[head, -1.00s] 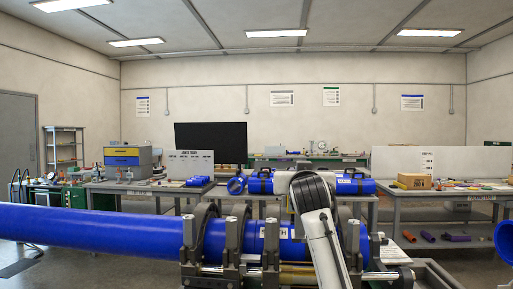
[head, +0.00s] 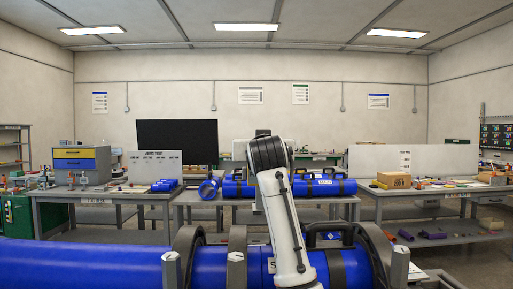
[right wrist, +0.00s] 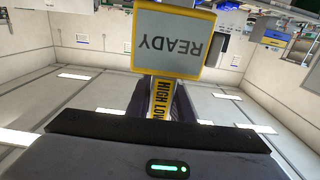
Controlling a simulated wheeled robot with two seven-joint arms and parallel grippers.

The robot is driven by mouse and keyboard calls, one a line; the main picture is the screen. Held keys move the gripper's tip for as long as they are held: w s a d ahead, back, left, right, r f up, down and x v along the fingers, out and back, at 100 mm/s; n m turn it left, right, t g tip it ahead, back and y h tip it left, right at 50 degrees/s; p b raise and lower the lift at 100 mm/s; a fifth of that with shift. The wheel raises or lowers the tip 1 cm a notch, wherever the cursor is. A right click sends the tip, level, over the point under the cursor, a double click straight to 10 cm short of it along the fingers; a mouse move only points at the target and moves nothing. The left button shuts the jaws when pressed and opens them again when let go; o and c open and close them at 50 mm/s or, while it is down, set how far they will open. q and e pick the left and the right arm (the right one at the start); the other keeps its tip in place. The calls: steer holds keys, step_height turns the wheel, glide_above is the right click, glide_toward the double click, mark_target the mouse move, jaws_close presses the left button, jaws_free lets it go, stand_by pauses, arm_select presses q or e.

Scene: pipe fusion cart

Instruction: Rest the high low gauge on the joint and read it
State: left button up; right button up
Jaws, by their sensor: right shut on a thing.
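The high low gauge (right wrist: 178,38) is in the right wrist view, with a yellow frame, a grey screen reading READY upside down, and a yellow body marked HIGH LOW. My right gripper (right wrist: 163,98) is shut on that body, its dark fingers on either side. Walls and ceiling lamps show behind the gauge; no pipe shows there. In the head view the blue pipe (head: 90,265) lies across the front in the grey clamps (head: 236,268). My white arm stands in front of the clamp area and hides part of the pipe, so I cannot make out the joint. My left gripper is not in view.
Behind the pipe, a table holds blue fittings with black handles (head: 325,187). The left bench carries a blue and yellow drawer box (head: 82,165). The right bench holds a cardboard box (head: 393,180). Loose pipe pieces lie on its lower shelf.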

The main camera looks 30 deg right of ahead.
step_height(320, 180, down, 9)
steer(key=b, duration=0.4)
steer(key=shift+r, duration=0.2)
stand_by(0.4)
stand_by(0.8)
steer(key=shift+f+b, duration=0.5)
steer(key=shift+f, duration=0.2)
stand_by(0.5)
steer(key=shift+f, duration=0.35)
stand_by(1.1)
steer(key=shift+a+p, duration=0.1)
steer(key=shift+p, duration=0.3)
stand_by(2.2)
